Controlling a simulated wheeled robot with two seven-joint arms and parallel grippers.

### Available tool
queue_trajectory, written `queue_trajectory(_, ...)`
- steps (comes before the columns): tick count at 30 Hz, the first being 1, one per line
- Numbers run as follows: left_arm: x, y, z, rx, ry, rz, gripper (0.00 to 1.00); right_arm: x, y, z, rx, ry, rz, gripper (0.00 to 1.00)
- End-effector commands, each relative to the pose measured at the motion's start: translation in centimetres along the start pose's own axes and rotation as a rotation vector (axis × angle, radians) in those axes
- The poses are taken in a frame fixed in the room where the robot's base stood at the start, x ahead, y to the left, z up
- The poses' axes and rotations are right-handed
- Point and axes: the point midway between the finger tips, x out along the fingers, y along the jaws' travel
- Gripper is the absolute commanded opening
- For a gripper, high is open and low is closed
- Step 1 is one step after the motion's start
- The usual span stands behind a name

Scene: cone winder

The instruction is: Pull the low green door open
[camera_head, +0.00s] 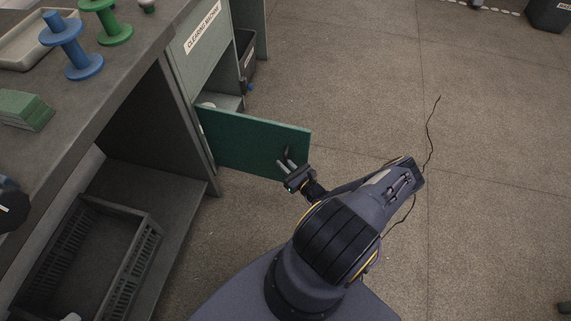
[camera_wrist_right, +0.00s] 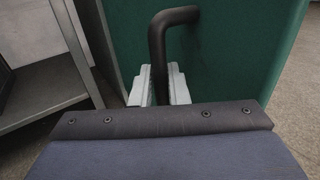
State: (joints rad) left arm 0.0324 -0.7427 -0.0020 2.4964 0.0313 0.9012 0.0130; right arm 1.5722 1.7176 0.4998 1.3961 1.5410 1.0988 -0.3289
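The low green door (camera_head: 254,141) stands swung out from the cabinet, its free edge out over the floor. Its black bent handle (camera_head: 289,154) is near the free edge and also shows in the right wrist view (camera_wrist_right: 158,45). My right gripper (camera_head: 286,168) is at this handle. In the right wrist view its two pale fingers (camera_wrist_right: 160,88) lie on either side of the bar, close against it, and appear shut on it. The cabinet opening behind the door shows in part, with a pale shelf (camera_head: 229,102) and a white item partly hidden.
A workbench (camera_head: 120,55) at left carries blue and green spools, green pads and a tray. A dark crate (camera_head: 145,250) sits on the shelf below. A dark bin (camera_head: 245,60) stands beyond the cabinet.

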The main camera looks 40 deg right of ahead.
Motion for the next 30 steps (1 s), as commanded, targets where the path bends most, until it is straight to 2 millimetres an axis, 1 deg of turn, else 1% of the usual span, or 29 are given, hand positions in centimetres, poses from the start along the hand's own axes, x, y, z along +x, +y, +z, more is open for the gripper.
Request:
queue_trajectory(1,0.0,0.0,0.0,0.0,0.0,0.0,0.36,0.1,0.1,0.0,0.002,-0.001,0.002,0.22)
queue_trajectory(3,0.0,0.0,0.0,0.0,0.0,0.0,0.36,0.1,0.1,0.0,0.002,-0.001,0.002,0.29)
queue_trajectory(10,0.0,0.0,0.0,0.0,0.0,0.0,0.36,0.0,0.0,0.0,0.001,0.0,0.0,0.29)
queue_trajectory(13,-0.1,0.0,-0.1,0.0,0.0,0.0,0.36,-0.5,0.0,0.0,0.001,0.001,-0.001,0.29)
queue_trajectory(17,-0.4,0.2,-0.2,0.0,0.0,0.0,0.36,-2.2,-0.1,0.1,0.001,0.003,-0.003,0.29)
queue_trajectory(21,-0.7,0.3,-0.4,0.0,0.0,0.0,0.36,-4.7,0.0,0.1,0.001,0.002,-0.002,0.29)
queue_trajectory(24,-0.8,0.4,-0.4,0.0,0.0,0.0,0.36,-6.2,0.0,0.0,0.001,0.002,-0.001,0.29)
queue_trajectory(27,-0.9,0.4,-0.5,0.0,0.0,0.0,0.36,-7.2,0.1,0.0,0.001,0.0,0.0,0.29)
queue_trajectory(30,-0.9,0.4,-0.5,0.0,0.0,0.0,0.36,-7.7,0.1,0.0,0.002,0.0,0.001,0.29)
